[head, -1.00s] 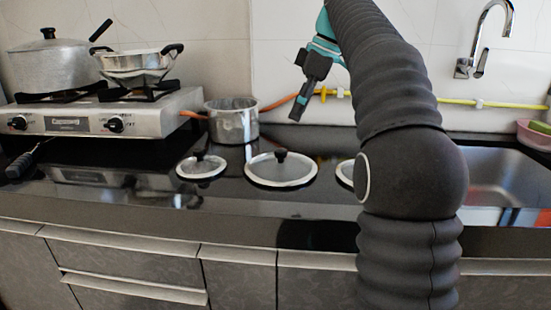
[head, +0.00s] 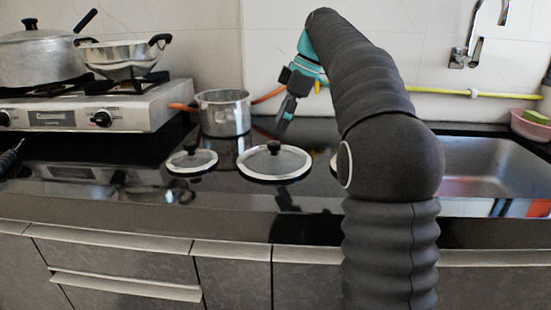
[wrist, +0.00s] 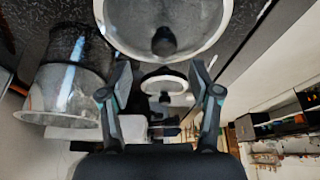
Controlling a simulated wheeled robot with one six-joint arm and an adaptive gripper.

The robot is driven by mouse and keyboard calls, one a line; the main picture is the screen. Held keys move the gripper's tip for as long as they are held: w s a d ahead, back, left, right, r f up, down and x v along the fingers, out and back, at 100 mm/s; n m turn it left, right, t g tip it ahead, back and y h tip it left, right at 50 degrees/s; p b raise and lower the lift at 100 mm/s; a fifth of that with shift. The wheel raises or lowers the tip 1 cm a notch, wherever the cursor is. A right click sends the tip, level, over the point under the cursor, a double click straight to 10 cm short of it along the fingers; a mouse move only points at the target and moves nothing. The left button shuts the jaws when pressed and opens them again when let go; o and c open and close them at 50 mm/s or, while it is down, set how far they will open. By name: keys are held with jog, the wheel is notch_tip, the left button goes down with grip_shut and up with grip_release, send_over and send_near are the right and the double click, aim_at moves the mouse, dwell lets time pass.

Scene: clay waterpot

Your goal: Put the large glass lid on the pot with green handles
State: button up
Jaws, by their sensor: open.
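A glass lid (head: 254,163) with a white rim and black knob lies in the middle of the counter. A smaller lid (head: 183,166) lies to its left. A third lid (head: 334,164) is mostly hidden behind my arm, so its size is unclear. No green-handled pot shows. My gripper (head: 283,127) is tilted down above the counter, behind the middle lid's right side. In the wrist view my gripper (wrist: 160,77) is open and empty. That picture looks upside down; the nearer lid (wrist: 190,42) is at its top and the smaller lid (wrist: 146,81) is beyond the fingers.
A saucepan (head: 224,118) with an orange handle stands behind the lids; it also shows in the wrist view (wrist: 60,98). The stove (head: 90,118) holds a large pot (head: 45,60) and a black-handled pan (head: 118,54). The sink (head: 490,165) and a pink basin (head: 530,128) are right.

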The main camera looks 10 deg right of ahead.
aim_at(274, 142)
jog(key=x, duration=0.3)
jog(key=s+b+x, duration=0.1)
jog(key=x, duration=0.1)
jog(key=shift+f, duration=0.15)
jog(key=shift+w+a+f, duration=0.15)
jog(key=shift+f, duration=0.35)
grip_shut()
